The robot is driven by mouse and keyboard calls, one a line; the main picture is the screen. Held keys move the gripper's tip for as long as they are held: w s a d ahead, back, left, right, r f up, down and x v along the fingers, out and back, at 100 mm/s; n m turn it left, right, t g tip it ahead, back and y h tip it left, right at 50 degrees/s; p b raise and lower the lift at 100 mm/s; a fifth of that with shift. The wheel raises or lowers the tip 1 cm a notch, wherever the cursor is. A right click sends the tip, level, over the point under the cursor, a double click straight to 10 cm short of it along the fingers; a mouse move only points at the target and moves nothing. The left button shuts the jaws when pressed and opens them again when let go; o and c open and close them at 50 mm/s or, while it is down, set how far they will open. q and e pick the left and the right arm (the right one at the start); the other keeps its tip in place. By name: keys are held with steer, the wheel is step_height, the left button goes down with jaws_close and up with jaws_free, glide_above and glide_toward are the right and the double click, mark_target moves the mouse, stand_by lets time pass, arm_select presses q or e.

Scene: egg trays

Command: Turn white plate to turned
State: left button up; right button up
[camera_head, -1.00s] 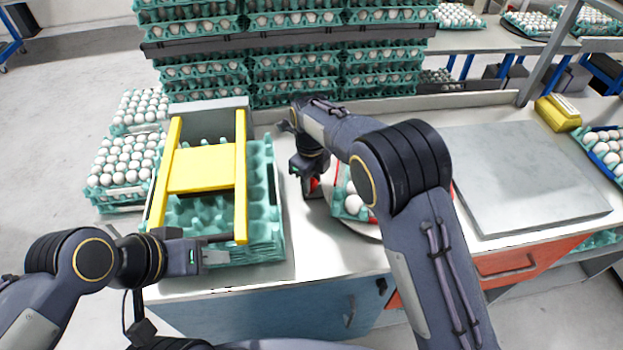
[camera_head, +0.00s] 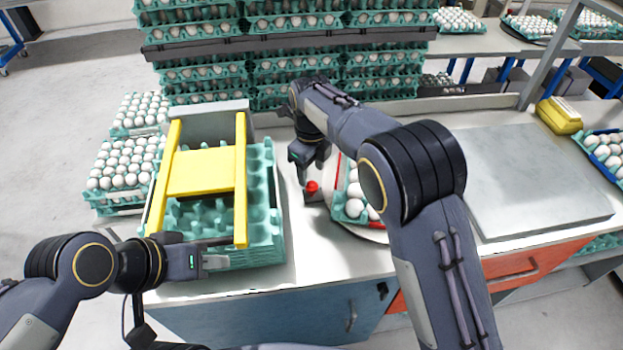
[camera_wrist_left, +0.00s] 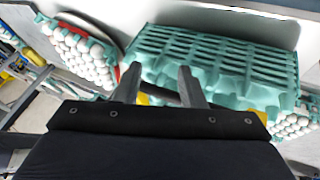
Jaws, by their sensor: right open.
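The white plate (camera_head: 376,236) is a round disc on the table, mostly hidden under a teal egg tray (camera_head: 345,213) and behind my right forearm. The tray holds white eggs and has a red strip along its left edge. My right gripper (camera_head: 314,192) is open, pointing down just left of the plate, beside a small red knob (camera_head: 311,187). I cannot tell whether it touches the knob. My left gripper (camera_head: 216,262) is at the front of the yellow frame (camera_head: 201,172). In the left wrist view its fingers (camera_wrist_left: 160,80) are apart, with a dark bar between them.
The yellow frame stands over a stack of empty teal trays (camera_head: 262,225). Filled egg trays (camera_head: 120,165) stand at the left. Tall egg stacks (camera_head: 290,75) rise behind. A grey metal panel (camera_head: 530,185) lies on the right, with a yellow box (camera_head: 558,115) behind it.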

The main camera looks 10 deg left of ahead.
steer(key=shift+r, duration=1.6)
steer(key=s+d+r+n+y, duration=0.1)
steer(key=s+d+r+n, duration=0.2)
steer(key=d, duration=0.4)
steer(key=s+d+r+n+t+y, duration=0.1)
steer(key=s+d+r+n+y, duration=0.15)
steer(key=d, duration=0.45)
steer(key=s+d+r+n+y, duration=0.1)
steer(key=s+d+r+n, duration=0.3)
steer(key=d, duration=0.3)
steer(key=s+d+f+n+t, duration=0.2)
steer(key=s+n, duration=0.4)
steer(key=s, duration=0.4)
steer(key=s+d+f+n+t, duration=0.2)
steer(key=s+d+n, duration=0.2)
steer(key=s+n, duration=0.3)
steer(key=s, duration=0.4)
steer(key=shift+d+f+t+h, duration=0.2)
steer(key=shift+d+t+h, duration=0.15)
steer(key=shift+d+t, duration=0.05)
